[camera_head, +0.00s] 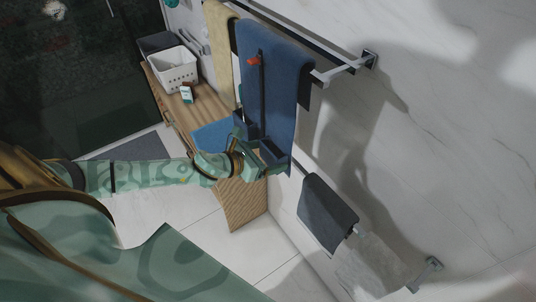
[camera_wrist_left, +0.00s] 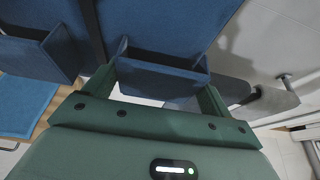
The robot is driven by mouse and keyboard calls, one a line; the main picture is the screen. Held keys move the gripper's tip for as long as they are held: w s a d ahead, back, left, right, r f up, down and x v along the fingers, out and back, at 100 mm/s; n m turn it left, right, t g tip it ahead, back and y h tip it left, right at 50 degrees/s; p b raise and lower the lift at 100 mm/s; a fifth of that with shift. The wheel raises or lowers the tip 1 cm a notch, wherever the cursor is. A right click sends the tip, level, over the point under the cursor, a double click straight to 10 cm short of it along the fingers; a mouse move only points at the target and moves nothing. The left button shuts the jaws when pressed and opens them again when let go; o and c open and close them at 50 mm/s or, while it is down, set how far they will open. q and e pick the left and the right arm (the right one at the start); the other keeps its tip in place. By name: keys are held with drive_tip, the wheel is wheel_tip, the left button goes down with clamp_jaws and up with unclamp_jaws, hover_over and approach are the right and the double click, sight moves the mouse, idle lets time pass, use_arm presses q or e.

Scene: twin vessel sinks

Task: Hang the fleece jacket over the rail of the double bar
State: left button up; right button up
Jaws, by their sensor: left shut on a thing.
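The fleece jacket (camera_head: 268,85) is blue, with a dark zip line and an orange-red tab near the top. It hangs draped over a rail of the double bar (camera_head: 347,68), its front panel reaching down. Two pockets stick out near its lower edge. My left gripper (camera_head: 257,153) is at the lower part of the jacket, shut on it near a pocket. In the left wrist view the jacket (camera_wrist_left: 155,25) fills the space before the fingers (camera_wrist_left: 162,88). How the jacket lies behind the rail is hidden. My right gripper is not in view.
A beige towel (camera_head: 221,50) hangs left of the jacket. A grey towel (camera_head: 327,212) hangs on a lower bar along the marble wall. A white basket (camera_head: 175,72) and a small box (camera_head: 187,92) stand on the wooden counter. The tiled floor (camera_head: 190,222) is mostly clear.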

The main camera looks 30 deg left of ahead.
use_arm(q)
drive_tip(key=shift+r, duration=0.1)
drive_tip(key=o, duration=1.3)
drive_tip(key=shift+c, duration=0.2)
drive_tip(key=shift+o, duration=0.3)
drive_tip(key=shift+s, duration=0.1)
drive_tip(key=v, duration=1.6)
